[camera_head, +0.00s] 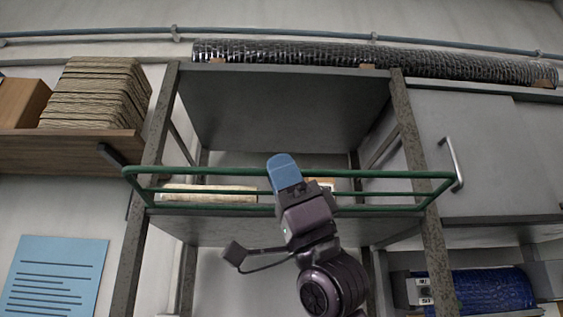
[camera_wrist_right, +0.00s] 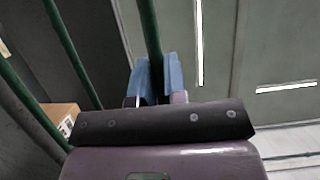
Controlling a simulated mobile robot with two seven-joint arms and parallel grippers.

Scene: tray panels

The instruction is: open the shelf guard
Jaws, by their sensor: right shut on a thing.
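The shelf guard (camera_head: 400,174) is a green frame of thin rails across the front of a grey metal shelf (camera_head: 235,231). In the head view its top rail runs level between the two front posts, a little above the shelf board. My right gripper (camera_head: 282,165), with blue fingers, reaches up from below at the middle of the guard. In the right wrist view a green rail (camera_wrist_right: 149,30) runs down between the blue fingers (camera_wrist_right: 158,80), which are shut on it. The gripper hides part of the guard in the head view. My left gripper is not in view.
Pale flat items (camera_head: 210,194) and a small box (camera_wrist_right: 62,118) lie on the shelf behind the guard. A grey cabinet (camera_head: 480,150) with a handle stands at the right. A wooden wall shelf (camera_head: 75,152) with a stack is at the left. A mesh roll (camera_head: 330,55) lies on top.

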